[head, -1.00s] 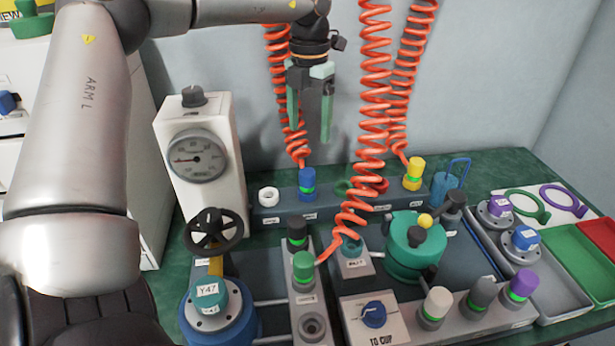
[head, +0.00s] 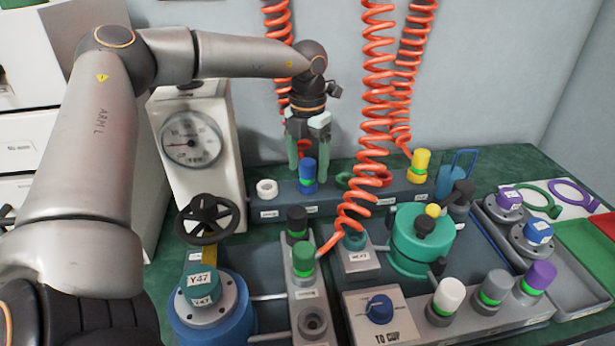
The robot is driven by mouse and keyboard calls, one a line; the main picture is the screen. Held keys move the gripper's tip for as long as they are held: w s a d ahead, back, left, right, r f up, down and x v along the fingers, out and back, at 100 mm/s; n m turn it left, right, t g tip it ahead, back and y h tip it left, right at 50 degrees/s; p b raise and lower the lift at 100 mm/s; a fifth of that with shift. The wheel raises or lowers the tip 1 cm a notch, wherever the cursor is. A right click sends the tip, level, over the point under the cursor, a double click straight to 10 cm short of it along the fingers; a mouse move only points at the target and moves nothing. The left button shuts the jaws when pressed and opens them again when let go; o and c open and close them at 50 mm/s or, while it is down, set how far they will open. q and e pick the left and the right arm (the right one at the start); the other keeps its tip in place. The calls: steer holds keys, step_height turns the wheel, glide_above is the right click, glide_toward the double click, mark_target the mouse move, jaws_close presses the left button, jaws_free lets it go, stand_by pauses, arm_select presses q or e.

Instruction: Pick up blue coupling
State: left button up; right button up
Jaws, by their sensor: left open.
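The blue coupling (head: 308,178), with a green band, stands upright on the grey rail (head: 346,203) at the back of the bench. An orange coiled hose (head: 279,20) hangs behind my left gripper and runs down towards the coupling. My left gripper (head: 308,160) points down with its fingers apart, one on each side of the coupling's upper part as seen from here. I cannot tell whether the fingers touch it or how they line up in depth. My right gripper is not in view.
A white ring (head: 267,189) sits left of the coupling. A gauge box (head: 196,150) with a black handwheel (head: 208,219) stands further left. Another orange hose (head: 376,100) hangs close on the right. A yellow coupling (head: 419,165) stands further along the rail.

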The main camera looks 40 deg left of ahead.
arm_select(q)
steer(key=shift+r, duration=0.1)
jaws_close()
stand_by(0.5)
